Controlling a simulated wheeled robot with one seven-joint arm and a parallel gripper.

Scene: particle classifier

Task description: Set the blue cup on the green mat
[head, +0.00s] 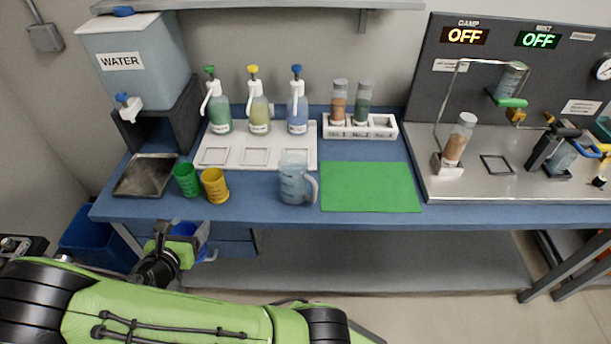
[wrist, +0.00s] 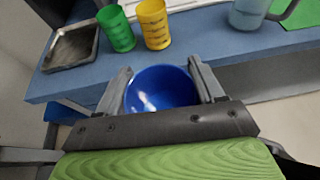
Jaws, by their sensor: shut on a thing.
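The blue cup (wrist: 161,90) is between the two fingers of my gripper (wrist: 163,88) in the wrist view, with its open top facing the camera. My gripper is shut on it. In the head view, my gripper (head: 186,240) holds the blue cup (head: 201,236) in front of the bench's front edge, at the lower left, and partly hides it. The green mat (head: 369,187) lies flat and bare on the bench, to the right of the clear pitcher. My gripper is well to the left of the mat.
A green cup (head: 186,180), a yellow cup (head: 215,187) and a clear pitcher (head: 295,182) stand along the front of the bench. A metal tray (head: 146,176) is at left. A white rack (head: 360,128) stands behind the mat, and a metal machine base (head: 500,188) lies right of it.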

